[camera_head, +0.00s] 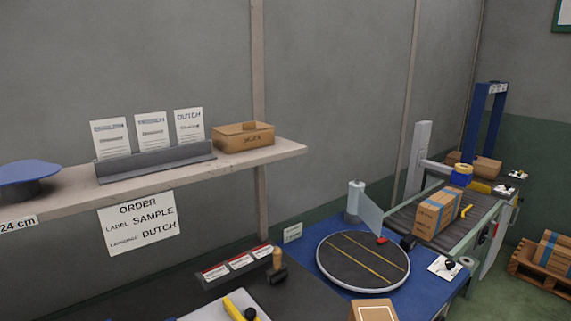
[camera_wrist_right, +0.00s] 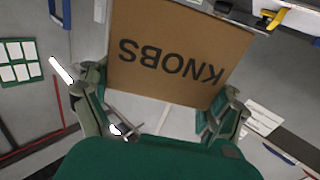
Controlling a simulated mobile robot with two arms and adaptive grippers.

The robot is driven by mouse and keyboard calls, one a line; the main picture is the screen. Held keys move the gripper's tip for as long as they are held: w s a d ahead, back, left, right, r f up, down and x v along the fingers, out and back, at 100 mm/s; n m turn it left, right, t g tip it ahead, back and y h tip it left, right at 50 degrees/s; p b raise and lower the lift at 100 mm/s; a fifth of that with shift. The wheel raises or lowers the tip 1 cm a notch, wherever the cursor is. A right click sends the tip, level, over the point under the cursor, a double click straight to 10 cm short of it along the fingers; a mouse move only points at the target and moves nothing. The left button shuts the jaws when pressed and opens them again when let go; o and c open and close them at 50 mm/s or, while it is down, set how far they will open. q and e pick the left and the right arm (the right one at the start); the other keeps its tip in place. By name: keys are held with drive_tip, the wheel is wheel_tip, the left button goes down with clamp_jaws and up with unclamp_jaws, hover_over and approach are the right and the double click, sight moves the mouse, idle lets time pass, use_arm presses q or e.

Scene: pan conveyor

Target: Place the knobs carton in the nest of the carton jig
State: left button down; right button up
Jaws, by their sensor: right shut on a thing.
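The knobs carton (camera_wrist_right: 180,55) fills the upper middle of the right wrist view, a brown box with KNOBS printed upside down on the face towards the camera. My right gripper (camera_wrist_right: 163,100) is shut on it, one finger on each side. In the head view the top of a brown carton (camera_head: 374,311) shows at the bottom edge; I cannot tell whether it is the same carton. I cannot make out the carton jig or its nest in either view. My left gripper is not in view.
A round turntable (camera_head: 337,272) sits on a blue table. A strapped carton (camera_head: 437,212) stands on the conveyor (camera_head: 404,222) behind it. A small open carton (camera_head: 243,137) and sample cards (camera_head: 152,132) are on the shelf (camera_head: 255,157). A stamp (camera_head: 277,267) stands on the dark bench.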

sight(361, 301)
drive_tip(key=shift+w+a+r, duration=0.1)
drive_tip(key=w+a+f+n+g+y, duration=0.1)
drive_tip(key=w+a+n+g+y, duration=0.2)
drive_tip(key=w+a+n+y, duration=0.6)
drive_tip(key=w+d, duration=0.2)
drive_tip(key=w, duration=0.2)
drive_tip(key=w+d+m+y, duration=0.1)
drive_tip(key=w+d, duration=0.1)
drive_tip(key=w, duration=0.2)
drive_tip(key=w+d+y, duration=0.1)
drive_tip(key=w+d, duration=0.1)
drive_tip(key=w, duration=0.2)
drive_tip(key=shift+w+d+r+g, duration=0.3)
drive_tip(key=shift+d+r+g, duration=0.05)
drive_tip(key=shift+g, duration=0.05)
drive_tip(key=shift+w+d+r, duration=0.1)
drive_tip(key=shift+d+r, duration=0.05)
